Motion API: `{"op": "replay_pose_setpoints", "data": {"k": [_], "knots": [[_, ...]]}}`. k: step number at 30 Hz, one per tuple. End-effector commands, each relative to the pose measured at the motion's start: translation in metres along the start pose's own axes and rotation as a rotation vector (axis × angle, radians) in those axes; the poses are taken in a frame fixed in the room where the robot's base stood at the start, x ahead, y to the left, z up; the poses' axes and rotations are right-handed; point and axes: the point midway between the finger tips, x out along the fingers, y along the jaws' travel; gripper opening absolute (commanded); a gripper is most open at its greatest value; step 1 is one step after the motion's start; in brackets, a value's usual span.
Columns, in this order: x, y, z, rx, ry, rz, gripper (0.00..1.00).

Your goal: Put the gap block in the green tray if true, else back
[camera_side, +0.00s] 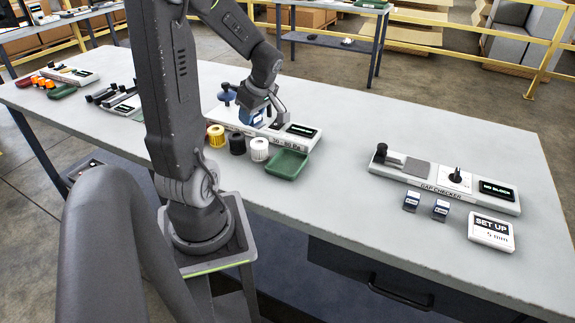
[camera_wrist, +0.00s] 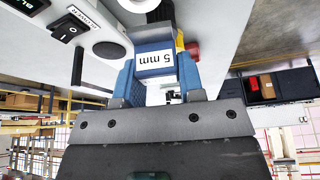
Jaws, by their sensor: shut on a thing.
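My gripper (camera_side: 262,112) is over the middle station on the table. In the wrist view my gripper (camera_wrist: 157,80) is shut on a blue gap block (camera_wrist: 153,66) with a white label reading "5 mm". The held block shows only as a small blue patch in the side view. The green tray (camera_side: 287,165) lies in front of the middle station, to the right of the gripper, and looks empty. The gap checker (camera_side: 425,183) stands at the right with its display reading "NO BLOCK".
A "SET UP" card (camera_side: 491,232), apparently reading 5 mm, lies right of those two blocks. Yellow (camera_side: 216,136), black (camera_side: 237,144) and white (camera_side: 259,149) spools stand left of the tray. The tabletop between tray and checker is clear. Another green tray (camera_side: 62,91) is far left.

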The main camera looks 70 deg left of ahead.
Motion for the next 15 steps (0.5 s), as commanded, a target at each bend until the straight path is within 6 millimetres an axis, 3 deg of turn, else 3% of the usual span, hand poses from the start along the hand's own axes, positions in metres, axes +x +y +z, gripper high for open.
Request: {"op": "replay_pose_setpoints", "data": {"k": [3,6,10,15], "knots": [[0.007,-0.028,-0.008,-0.108,0.000,-0.043,0.06],[0.010,-0.038,-0.008,-0.151,-0.001,-0.063,0.06],[0.015,-0.033,0.006,-0.161,-0.002,-0.070,0.06],[0.024,-0.011,0.042,-0.154,-0.001,-0.071,0.06]]}}
